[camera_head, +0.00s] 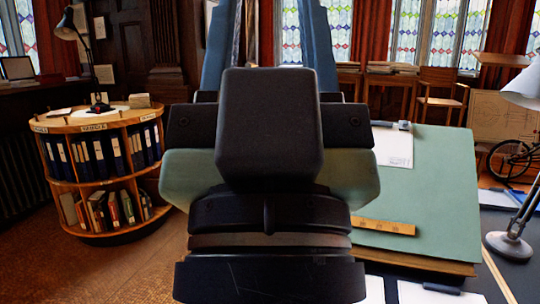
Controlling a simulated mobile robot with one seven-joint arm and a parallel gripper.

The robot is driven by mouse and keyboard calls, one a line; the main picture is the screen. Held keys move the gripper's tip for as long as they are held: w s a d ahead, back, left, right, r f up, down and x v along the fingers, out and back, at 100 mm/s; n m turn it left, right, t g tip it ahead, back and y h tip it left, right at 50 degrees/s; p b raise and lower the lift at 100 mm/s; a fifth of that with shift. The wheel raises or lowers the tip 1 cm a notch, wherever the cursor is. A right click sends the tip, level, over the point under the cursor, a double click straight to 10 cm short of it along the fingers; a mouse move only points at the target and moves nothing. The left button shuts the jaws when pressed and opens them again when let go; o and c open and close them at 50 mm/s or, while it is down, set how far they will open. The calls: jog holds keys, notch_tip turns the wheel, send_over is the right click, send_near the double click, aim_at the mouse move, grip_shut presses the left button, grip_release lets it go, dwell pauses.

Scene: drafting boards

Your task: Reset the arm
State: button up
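My gripper (267,40) is raised in front of the camera and fills the middle of the view. It is seen from behind, pointing up and away. Its two blue fingers stand wide apart with only the background visible between them, so it is open and empty. The top ends of the fingers run out of the picture. My dark wrist and gripper body hide the centre of the scene.
A green drafting board (437,190) on a dark table stands close at the right, with a wooden ruler (384,227) and papers. A desk lamp (510,246) is at far right. A round bookshelf (103,172) stands left. Floor (110,270) is clear at lower left.

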notch_tip(320, 180, up, 15)
jog(key=p, duration=1.2)
jog(key=shift+p, duration=0.3)
